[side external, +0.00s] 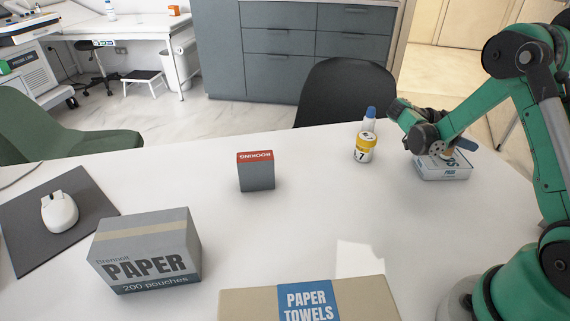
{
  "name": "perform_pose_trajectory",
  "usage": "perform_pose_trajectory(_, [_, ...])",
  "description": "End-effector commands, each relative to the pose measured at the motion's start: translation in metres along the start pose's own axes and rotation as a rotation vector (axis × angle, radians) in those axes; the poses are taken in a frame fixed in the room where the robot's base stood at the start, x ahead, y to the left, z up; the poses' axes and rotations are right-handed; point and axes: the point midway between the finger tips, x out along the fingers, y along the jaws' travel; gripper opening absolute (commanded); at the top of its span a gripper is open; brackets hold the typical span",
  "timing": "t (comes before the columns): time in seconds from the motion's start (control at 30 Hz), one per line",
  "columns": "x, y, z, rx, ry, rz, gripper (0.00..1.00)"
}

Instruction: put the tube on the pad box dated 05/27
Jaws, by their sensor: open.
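A pale grey-white box (443,172) with dark lettering lies flat at the right of the white table. It looks like a pad box, but I cannot read a date on it. My gripper (446,152) is open, low over this box, and partly hides its top. A small blue and tan item (465,143) shows at the jaws, over the box. It may be the tube; whether it touches the box or the jaws I cannot tell. A blue-capped pale bottle (369,120) stands left of my gripper, partly hidden behind a yellow-capped jar (364,149) marked 7.
A grey box with a red top (255,172) stands mid-table. A grey PAPER box (147,252) and a PAPER TOWELS carton (250,305) are near the front. A mouse (60,212) lies on a dark mat (25,235) at left. The table between the boxes is clear.

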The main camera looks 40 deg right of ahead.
Motion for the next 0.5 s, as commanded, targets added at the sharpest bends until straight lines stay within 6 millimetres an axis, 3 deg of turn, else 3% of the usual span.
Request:
perform_pose_trajectory(0.17, [-0.011,0.0,-0.002,-0.002,0.0,-0.002,0.65])
perform_pose_trajectory(0.5, [-0.086,-0.001,-0.002,-0.003,-0.001,-0.004,0.65])
